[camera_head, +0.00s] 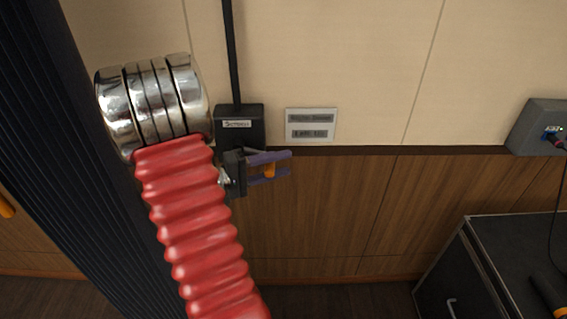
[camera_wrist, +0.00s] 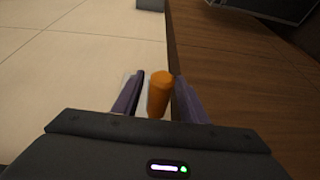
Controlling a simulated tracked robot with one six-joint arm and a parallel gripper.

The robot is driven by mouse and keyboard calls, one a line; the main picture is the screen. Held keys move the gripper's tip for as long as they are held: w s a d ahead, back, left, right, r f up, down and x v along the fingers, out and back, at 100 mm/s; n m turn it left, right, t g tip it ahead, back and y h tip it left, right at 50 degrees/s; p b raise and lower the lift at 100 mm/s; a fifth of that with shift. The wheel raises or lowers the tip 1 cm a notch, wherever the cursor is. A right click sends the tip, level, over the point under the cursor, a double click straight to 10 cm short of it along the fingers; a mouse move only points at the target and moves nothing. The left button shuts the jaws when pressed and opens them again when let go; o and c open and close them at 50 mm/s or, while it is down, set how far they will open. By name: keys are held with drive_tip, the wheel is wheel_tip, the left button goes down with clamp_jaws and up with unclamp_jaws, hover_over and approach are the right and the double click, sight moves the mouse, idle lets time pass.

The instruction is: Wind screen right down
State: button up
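A black box (camera_head: 238,118) labelled "Screen" is on the wall, with a black pole rising from its top. My gripper (camera_head: 270,166), with purple fingers, is just below and right of the box. An orange knob (camera_head: 269,170) shows at the fingers. In the wrist view, the orange knob (camera_wrist: 160,95) stands between the two fingers of my gripper (camera_wrist: 159,88). A narrow gap shows on its left side and it is close to the right finger, so the fingers look open around it. Any crank arm behind my gripper is hidden.
A pale sign plate (camera_head: 311,125) with two dark lines of text is right of the box. A grey wall box (camera_head: 540,127) with a plugged cable is at far right. A black case (camera_head: 510,255) stands lower right. The wall between is clear.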

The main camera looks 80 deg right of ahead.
drive_tip(key=shift+s+d, duration=0.35)
drive_tip(key=shift+s, duration=0.15)
drive_tip(key=shift+c, duration=0.4)
clamp_jaws()
